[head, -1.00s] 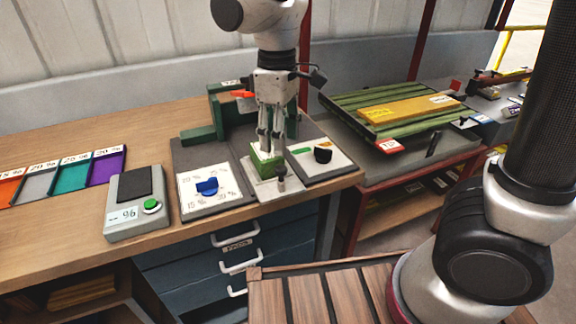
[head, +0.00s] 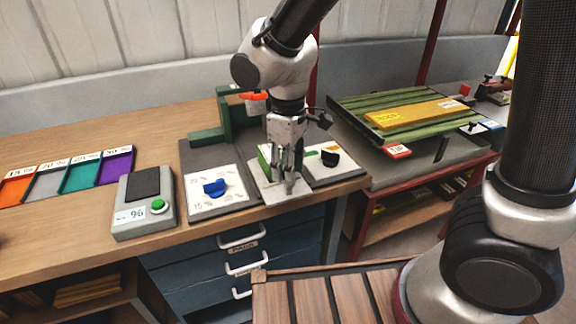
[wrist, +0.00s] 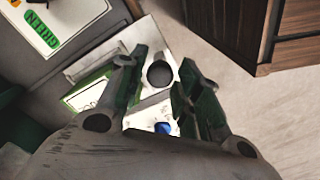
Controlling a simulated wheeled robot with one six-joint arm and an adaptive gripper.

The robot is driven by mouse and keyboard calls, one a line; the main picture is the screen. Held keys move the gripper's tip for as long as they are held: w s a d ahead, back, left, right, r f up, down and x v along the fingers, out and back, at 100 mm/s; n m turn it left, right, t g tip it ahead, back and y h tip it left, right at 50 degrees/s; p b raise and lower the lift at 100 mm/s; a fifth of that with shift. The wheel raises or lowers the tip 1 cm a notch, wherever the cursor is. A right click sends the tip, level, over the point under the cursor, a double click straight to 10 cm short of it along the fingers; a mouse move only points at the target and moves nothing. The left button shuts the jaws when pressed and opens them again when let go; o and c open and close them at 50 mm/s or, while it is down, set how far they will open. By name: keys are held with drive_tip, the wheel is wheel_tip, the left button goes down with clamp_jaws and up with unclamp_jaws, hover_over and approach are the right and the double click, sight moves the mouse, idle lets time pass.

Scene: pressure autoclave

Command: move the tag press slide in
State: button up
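The tag press has a green frame (head: 207,136) at the back of the bench. Its slide is a light grey plate (head: 268,196) reaching toward the bench's front edge, with a green-and-white block (wrist: 88,94) on it. A round dark grey knob (wrist: 160,73) stands at the slide's front end. My gripper (head: 287,182) points down over the front of the slide. In the wrist view its fingers (wrist: 160,92) are apart, on either side of the knob, with gaps visible. In the head view the fingers mostly hide the knob.
A panel with a blue dial (head: 215,187) lies left of the slide, and a panel with a black knob (head: 330,157) lies right. A grey box with a green button (head: 158,205) and coloured trays (head: 75,180) are further left. Drawers (head: 240,265) are below.

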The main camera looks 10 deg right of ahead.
sight(270, 147)
clamp_jaws()
drive_tip(key=w+a, duration=0.1)
drive_tip(key=w, duration=0.3)
drive_tip(key=w+a, duration=0.1)
drive_tip(key=w, duration=0.2)
drive_tip(key=w+a, duration=0.1)
drive_tip(key=w, duration=0.3)
drive_tip(key=shift+w+a, duration=0.2)
drive_tip(key=shift+w, duration=0.15)
drive_tip(key=shift+w+r, duration=0.1)
drive_tip(key=shift+w, duration=0.1)
drive_tip(key=o, duration=0.5)
unclamp_jaws()
drive_tip(key=shift+w+a, duration=0.1)
wheel_tip(270, 147, up, 12)
drive_tip(key=shift+f, duration=0.1)
